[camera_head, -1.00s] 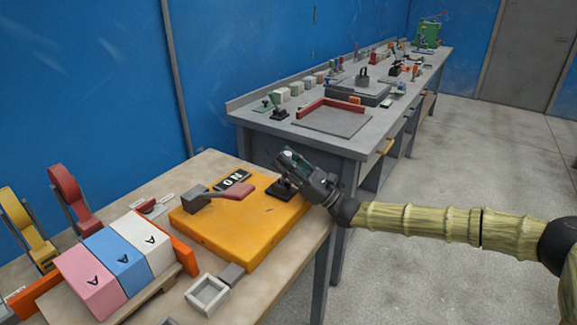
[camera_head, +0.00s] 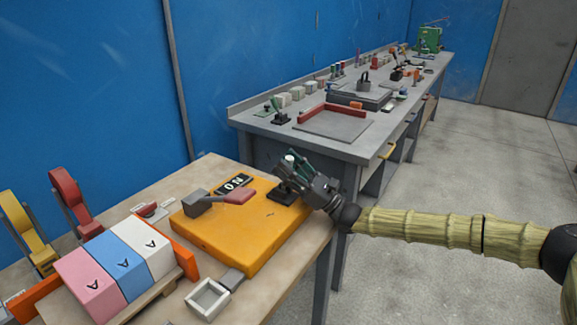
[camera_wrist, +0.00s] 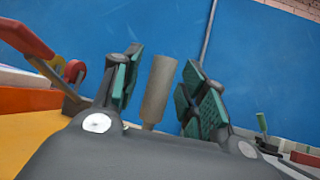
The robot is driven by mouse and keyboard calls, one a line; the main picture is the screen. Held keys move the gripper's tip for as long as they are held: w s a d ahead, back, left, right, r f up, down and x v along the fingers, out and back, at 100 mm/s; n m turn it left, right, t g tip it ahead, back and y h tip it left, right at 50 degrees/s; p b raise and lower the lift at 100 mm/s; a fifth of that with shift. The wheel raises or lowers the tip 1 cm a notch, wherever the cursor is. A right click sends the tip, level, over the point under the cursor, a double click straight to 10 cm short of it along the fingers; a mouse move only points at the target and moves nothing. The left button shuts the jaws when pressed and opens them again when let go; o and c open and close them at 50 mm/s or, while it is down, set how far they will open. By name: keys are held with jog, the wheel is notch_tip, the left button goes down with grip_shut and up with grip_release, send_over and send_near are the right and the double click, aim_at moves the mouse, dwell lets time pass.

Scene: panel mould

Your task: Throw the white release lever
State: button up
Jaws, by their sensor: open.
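The white release lever shows as a pale upright cylinder (camera_wrist: 158,90) between my fingers in the wrist view. Its white tip (camera_head: 289,158) shows between the fingers in the head view. Its dark base (camera_head: 281,195) sits on the right part of the yellow panel block (camera_head: 225,240). My gripper (camera_head: 291,163) is open, with one finger on each side of the lever. In the wrist view my gripper (camera_wrist: 160,85) shows gaps between the lever and both green finger pads. The lever's lower end is hidden behind my gripper's body.
A red-handled lever (camera_head: 238,197) and a black lettered plate (camera_head: 234,184) are on the yellow block, left of my gripper. Pink, blue and white blocks (camera_head: 150,252) stand at the left. A grey workbench (camera_head: 240,115) stands behind. Open floor lies to the right.

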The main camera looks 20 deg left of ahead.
jog(key=shift+v, duration=3.7)
